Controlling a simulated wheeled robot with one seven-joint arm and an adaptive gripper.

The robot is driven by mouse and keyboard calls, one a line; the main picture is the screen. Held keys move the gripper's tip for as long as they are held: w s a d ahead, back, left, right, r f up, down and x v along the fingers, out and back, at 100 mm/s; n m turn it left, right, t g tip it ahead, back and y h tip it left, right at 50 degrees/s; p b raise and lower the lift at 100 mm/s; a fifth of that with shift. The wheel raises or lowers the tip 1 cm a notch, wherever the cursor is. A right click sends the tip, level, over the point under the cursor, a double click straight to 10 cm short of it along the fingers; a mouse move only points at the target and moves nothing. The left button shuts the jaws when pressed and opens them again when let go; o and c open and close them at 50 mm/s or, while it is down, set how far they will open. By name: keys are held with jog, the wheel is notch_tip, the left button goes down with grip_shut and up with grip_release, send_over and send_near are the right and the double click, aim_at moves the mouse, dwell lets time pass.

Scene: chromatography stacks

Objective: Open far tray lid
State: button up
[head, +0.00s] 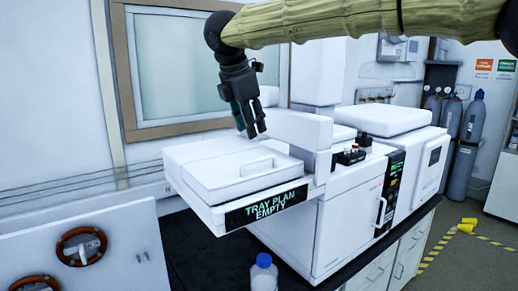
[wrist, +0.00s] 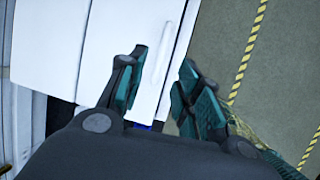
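The white tray (head: 235,208) juts out from the instrument, with "TRAY PLAN EMPTY" on its front panel. A white lid (head: 215,174) with a raised handle (head: 257,166) lies flat on its near part. A second flat white section (head: 200,150) lies behind it; I cannot tell whether it is a separate lid. My gripper (head: 252,133) hangs fingers down above the back of the tray, apart from the handle. In the wrist view, my gripper (wrist: 162,60) is open and empty, with a handle (wrist: 172,55) showing beyond and between the fingers.
A white block (head: 300,130) of the instrument stands right of my gripper. Small dark-capped vials (head: 350,155) sit on the instrument top. A blue-capped bottle (head: 263,272) stands on the dark bench below. A framed window (head: 190,65) is behind; gas cylinders (head: 470,135) stand at right.

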aim_at(258, 159)
jog(key=p+x, duration=0.2)
jog(key=x, duration=0.5)
jog(key=shift+f+p, duration=0.2)
jog(key=shift+p, duration=0.1)
jog(key=shift+d+f+p, duration=0.35)
jog(key=shift+f, duration=0.5)
jog(key=shift+w+f, duration=0.3)
jog(key=shift+f, duration=0.1)
jog(key=shift+s+r, duration=0.15)
jog(key=shift+s, duration=0.05)
jog(key=shift+c, duration=0.7)
grip_shut()
